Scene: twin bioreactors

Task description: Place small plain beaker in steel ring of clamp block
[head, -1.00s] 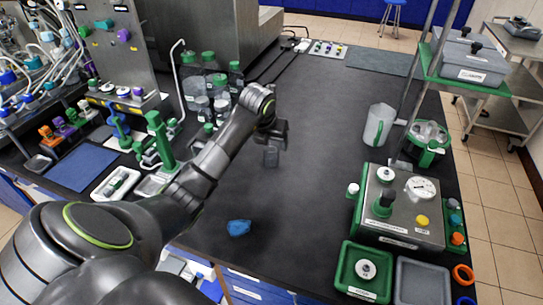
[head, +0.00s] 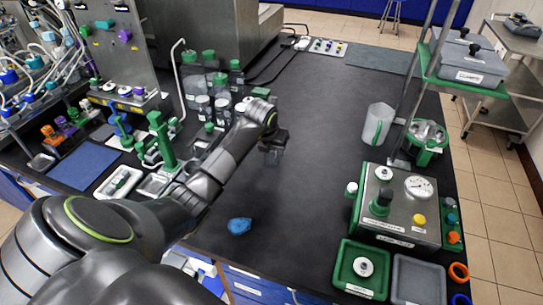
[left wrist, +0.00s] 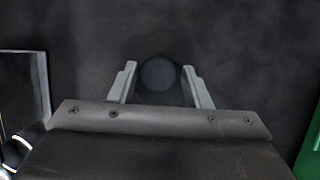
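A small clear beaker (head: 273,158), faint grey, is on the dark bench below my left gripper (head: 274,149). In the left wrist view its round outline (left wrist: 158,74) lies between the two pale fingers of that gripper (left wrist: 160,82), with almost no gap on either side. The fingers look open around it; contact is not clear. A green clamp stand (head: 161,140) rises from the left part of the bench, but I cannot make out a steel ring for certain. My right gripper does not show.
Green-capped bottles (head: 192,80) stand left of my left arm. A blue crumpled thing (head: 239,226) lies near the front edge. A white jug (head: 377,125) and a steel-and-green gauge box (head: 399,205) stand on the right. The bench middle is clear.

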